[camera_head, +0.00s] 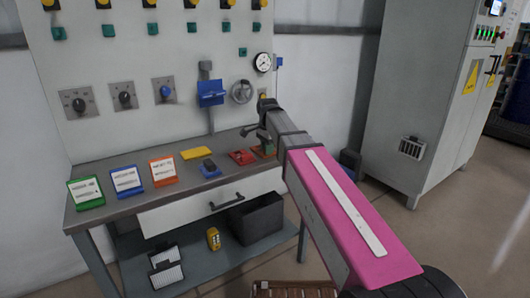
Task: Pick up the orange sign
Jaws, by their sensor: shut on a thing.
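The orange sign (163,170) stands tilted back on the grey workbench, with a white printed face and an orange frame. It is third in a row, right of a green sign (86,192) and a blue sign (127,181). My gripper (256,131) is well to the right of the orange sign, near the back right of the bench and apart from the sign. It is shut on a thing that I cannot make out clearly.
A panel with knobs and a gauge (263,62) rises behind. A tall grey cabinet (420,95) stands right. A dark bin (258,220) sits on the lower shelf.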

